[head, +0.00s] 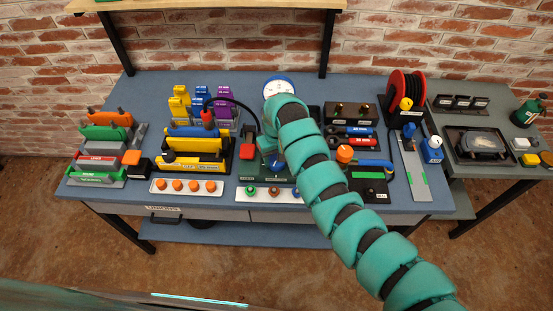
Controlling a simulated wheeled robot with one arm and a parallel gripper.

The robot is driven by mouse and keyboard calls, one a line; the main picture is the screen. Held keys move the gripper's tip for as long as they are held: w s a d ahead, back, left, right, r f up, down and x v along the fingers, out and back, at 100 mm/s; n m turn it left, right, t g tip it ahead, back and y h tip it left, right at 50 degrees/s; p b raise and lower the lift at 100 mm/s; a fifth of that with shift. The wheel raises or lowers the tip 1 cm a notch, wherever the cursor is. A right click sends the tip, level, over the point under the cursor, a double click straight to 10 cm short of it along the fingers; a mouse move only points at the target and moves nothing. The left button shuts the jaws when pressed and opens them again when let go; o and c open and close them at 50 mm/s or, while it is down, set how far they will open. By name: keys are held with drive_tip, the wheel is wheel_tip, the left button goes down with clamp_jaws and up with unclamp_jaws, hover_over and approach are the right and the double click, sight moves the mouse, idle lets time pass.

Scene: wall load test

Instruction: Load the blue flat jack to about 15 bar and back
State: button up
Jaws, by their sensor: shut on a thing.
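The blue flat jack (190,132) is in the middle-left stand, behind a yellow one (190,163). A red-topped fitting (207,119) stands at its right part, and a black hose (240,103) arches from there toward the right. A round white dial gauge (279,88) with a blue rim is behind my arm; its reading is too small to make out. A green-based unit (262,179) is below my wrist. My gripper (273,160) points down over this unit, mostly hidden by my arm. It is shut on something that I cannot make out.
A left rack holds orange and green pieces (107,133). Orange knobs (177,185) line a white strip in front. A red hose reel (405,90), a black box (351,113) and a grey side table (448,145) are to the right. My arm covers the bench's middle.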

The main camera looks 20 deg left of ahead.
drive_tip(key=shift+f+n+b, duration=0.1)
drive_tip(key=shift+n+b, duration=0.65)
drive_tip(key=shift+n, duration=1.15)
drive_tip(key=o, duration=1)
drive_tip(key=shift+r+b, duration=1.5)
drive_tip(key=shift+r, duration=7.3)
